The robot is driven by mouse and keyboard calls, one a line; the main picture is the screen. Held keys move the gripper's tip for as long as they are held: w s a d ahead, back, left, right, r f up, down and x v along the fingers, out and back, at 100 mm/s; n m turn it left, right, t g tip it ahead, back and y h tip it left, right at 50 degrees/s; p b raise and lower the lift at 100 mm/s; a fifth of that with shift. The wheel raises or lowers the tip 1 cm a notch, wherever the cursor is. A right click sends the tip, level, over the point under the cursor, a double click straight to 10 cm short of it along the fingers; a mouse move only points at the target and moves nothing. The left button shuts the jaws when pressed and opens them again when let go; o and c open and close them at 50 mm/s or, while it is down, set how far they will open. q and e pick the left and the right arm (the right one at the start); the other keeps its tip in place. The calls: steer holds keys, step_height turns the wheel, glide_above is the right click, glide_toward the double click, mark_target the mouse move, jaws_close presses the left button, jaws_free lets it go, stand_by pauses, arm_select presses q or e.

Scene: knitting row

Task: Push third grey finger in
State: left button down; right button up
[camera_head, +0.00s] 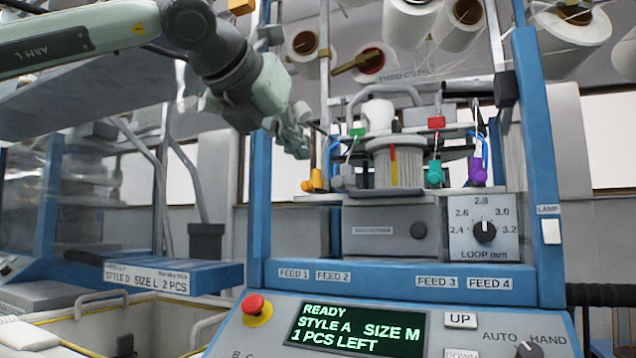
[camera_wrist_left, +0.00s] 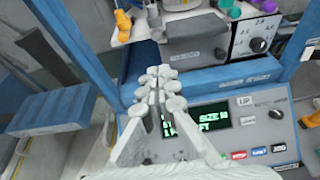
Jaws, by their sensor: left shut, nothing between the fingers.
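My left gripper (camera_head: 297,143) hangs in front of the blue frame's left post, up and left of the feed parts, its fingers together and empty. In the left wrist view its pale fingertips (camera_wrist_left: 160,85) are over the display and the blue bar behind it. On the knitting head stand an orange feed part (camera_head: 313,181), a grey one (camera_head: 343,180), a teal one (camera_head: 434,175) and a purple one (camera_head: 478,173). The gripper touches none of them. Which part is the third grey finger I cannot tell. My right gripper is in neither view.
The control panel has a red stop button (camera_head: 254,304) and a green-lettered display (camera_head: 357,330) reading "READY". A loop dial (camera_head: 485,232) sits right of the head. Yarn cones (camera_head: 567,32) hang above. Blue posts (camera_head: 540,150) flank the head.

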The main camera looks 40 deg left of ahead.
arm_select(q)
steer(key=p, duration=0.2)
glide_toward(335, 183)
steer(key=w+f, duration=0.1)
steer(key=f, duration=0.1)
steer(key=w, duration=0.2)
steer(key=w+a+p, duration=0.1)
steer(key=w, duration=0.1)
steer(key=shift+w+a+f, duration=0.1)
steer(key=shift+w, duration=0.45)
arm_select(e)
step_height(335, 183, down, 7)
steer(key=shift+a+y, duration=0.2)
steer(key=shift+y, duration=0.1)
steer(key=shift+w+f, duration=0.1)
